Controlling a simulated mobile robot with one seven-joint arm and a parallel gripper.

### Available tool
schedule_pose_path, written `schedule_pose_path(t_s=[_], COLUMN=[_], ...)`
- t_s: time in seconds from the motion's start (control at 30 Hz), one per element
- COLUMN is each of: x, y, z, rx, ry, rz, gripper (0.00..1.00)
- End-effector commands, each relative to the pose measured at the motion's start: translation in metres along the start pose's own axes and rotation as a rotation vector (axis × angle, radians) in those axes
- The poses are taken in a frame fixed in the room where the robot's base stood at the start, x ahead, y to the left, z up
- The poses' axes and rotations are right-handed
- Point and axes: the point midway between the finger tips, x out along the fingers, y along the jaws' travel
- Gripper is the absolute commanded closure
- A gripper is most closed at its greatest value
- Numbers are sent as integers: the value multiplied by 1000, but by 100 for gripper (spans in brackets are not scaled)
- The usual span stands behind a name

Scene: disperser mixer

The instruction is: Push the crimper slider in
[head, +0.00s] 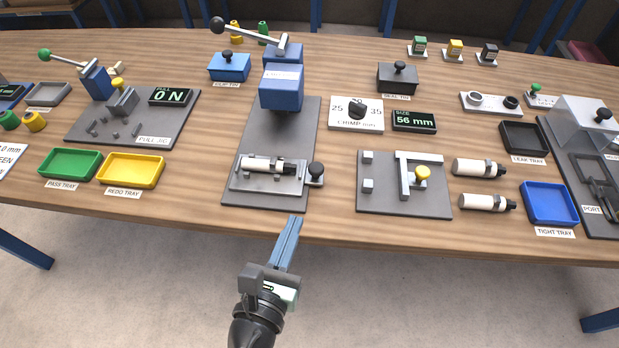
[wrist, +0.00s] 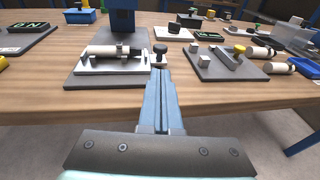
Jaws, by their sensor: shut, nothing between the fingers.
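The crimper (head: 281,87) stands mid-table on a grey base, with a blue body and a long lever ending in a black ball. Its slider (head: 240,184) is a light grey plate at the front of the base. A white cylinder with a dark end (head: 262,164) lies on the slider. A black knob (head: 316,171) stands at the slider's right end. My gripper (head: 293,222) is shut and empty, just off the table's front edge, in front of the knob and apart from it. In the wrist view the fingers (wrist: 160,78) point toward the knob (wrist: 160,48).
Right of the crimper is a grey gauge plate (head: 381,196) with a yellow knob, then two white cylinders (head: 478,168) and a blue tray (head: 550,204). Green (head: 70,163) and yellow trays (head: 130,171) lie left. A narrow bare wood strip runs along the front edge.

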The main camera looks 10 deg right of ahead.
Motion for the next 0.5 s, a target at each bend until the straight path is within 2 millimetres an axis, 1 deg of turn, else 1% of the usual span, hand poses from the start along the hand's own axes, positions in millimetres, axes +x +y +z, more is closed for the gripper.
schedule_pose_path(t_s=[0.03, 0.3, 0.4, 0.5], x=[12, 70, 86, 98], y=[0, 0, 0, 0], z=[2, 2, 1, 1], rx=[2, 5, 5, 5], ry=[-3, -3, -2, -1], rz=[-3, -2, -2, -1], gripper=[100, 100, 100, 100])
